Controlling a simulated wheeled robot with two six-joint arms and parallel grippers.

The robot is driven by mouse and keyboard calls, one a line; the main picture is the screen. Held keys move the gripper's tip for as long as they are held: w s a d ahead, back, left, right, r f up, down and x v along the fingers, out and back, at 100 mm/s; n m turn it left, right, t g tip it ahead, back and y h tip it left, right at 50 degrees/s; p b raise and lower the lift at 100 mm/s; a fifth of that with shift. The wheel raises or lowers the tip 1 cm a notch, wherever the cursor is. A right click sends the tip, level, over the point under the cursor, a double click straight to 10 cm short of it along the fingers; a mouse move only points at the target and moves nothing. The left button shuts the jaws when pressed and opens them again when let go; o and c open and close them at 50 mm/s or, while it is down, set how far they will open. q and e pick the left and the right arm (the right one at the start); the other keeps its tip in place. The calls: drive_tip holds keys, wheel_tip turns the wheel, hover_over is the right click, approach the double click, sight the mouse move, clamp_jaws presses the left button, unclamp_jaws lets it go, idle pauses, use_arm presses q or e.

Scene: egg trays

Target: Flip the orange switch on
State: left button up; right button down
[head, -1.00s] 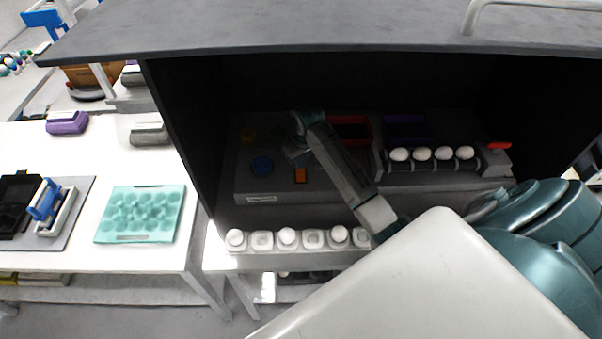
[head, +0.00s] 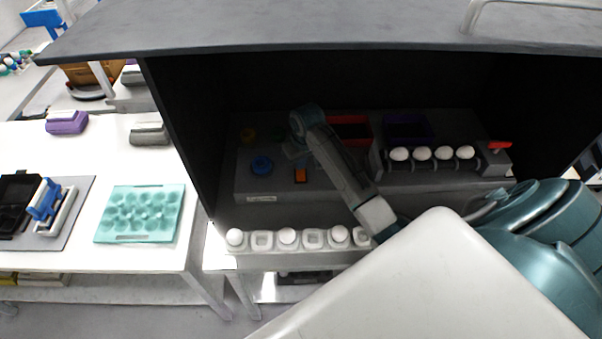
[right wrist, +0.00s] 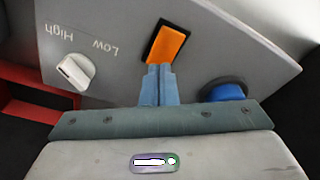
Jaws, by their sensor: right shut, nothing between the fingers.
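The orange switch (head: 300,175) is a small orange rocker on the grey panel inside the dark box. In the right wrist view the orange switch (right wrist: 166,46) sits in a black frame, tilted in the picture. My right gripper (right wrist: 160,70) is shut and empty, its blue fingertips at the lower end of the switch; whether they touch it I cannot tell. In the head view my right gripper (head: 296,152) is partly hidden by its own wrist and hangs just above the switch. My left gripper is not in view.
A blue round knob (right wrist: 224,92) is beside the switch, and a white dial (right wrist: 75,71) marked Low and High is on the other side. A red bin (head: 350,130) and a row of white eggs (head: 422,154) are further right. More eggs line the front conveyor (head: 300,258).

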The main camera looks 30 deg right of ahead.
drive_tip(key=shift+f, duration=0.6)
drive_tip(key=shift+r+p, duration=0.5)
drive_tip(key=shift+r, duration=3)
